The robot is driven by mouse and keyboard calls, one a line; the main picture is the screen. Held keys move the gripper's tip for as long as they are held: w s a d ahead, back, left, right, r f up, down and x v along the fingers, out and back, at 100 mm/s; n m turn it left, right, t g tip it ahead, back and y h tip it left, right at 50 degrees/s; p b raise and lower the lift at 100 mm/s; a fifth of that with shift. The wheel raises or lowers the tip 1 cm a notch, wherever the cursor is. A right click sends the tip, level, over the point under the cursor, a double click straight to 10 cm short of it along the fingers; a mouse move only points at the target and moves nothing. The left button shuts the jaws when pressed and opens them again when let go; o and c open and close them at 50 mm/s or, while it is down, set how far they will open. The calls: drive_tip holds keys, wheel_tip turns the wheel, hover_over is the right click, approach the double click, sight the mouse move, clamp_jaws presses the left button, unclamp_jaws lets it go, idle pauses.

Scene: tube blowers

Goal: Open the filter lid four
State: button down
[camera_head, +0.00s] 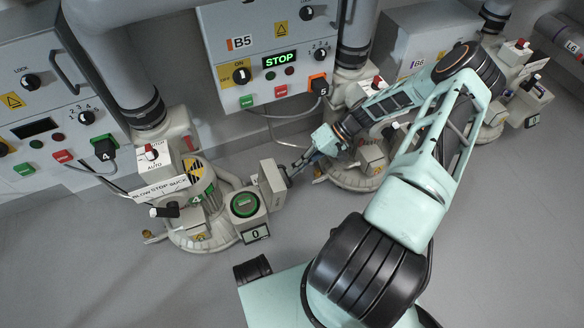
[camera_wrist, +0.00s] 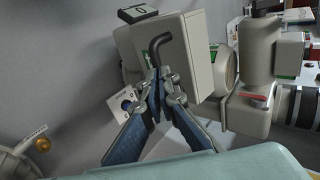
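Blower four (camera_head: 190,205) stands at the left, with a "4" on its body. Its filter box (camera_head: 244,224) shows a round green filter face on top. A pale boxy lid (camera_head: 271,186) stands upright at the box's right side, so it looks swung open. My gripper (camera_head: 290,174) is at the lid's right face. In the wrist view, a bent black handle (camera_wrist: 161,42) sticks out from the lid (camera_wrist: 201,45). My fingertips (camera_wrist: 160,74) are close together around the handle's lower end, and the exact contact is partly hidden.
A small "0" display (camera_head: 257,235) is at the box's front. A blow/stop/suck lever (camera_head: 165,211) is on the blower's left. Another blower (camera_head: 358,175) stands close behind my gripper. Control cabinet B5 (camera_head: 262,55) is on the wall. Floor in front is clear.

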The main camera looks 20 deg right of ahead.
drive_tip(key=c, duration=2.3)
unclamp_jaws()
drive_tip(key=shift+s+a+f, duration=0.1)
drive_tip(key=shift+a+f, duration=0.1)
drive_tip(key=shift+a, duration=0.45)
drive_tip(key=shift+s+a+f, duration=0.1)
drive_tip(key=shift+a+f, duration=0.05)
drive_tip(key=shift+a, duration=0.45)
drive_tip(key=shift+o, duration=1.3)
drive_tip(key=shift+w+a+f, duration=0.1)
drive_tip(key=shift+w+a, duration=0.05)
drive_tip(key=shift+d, duration=0.25)
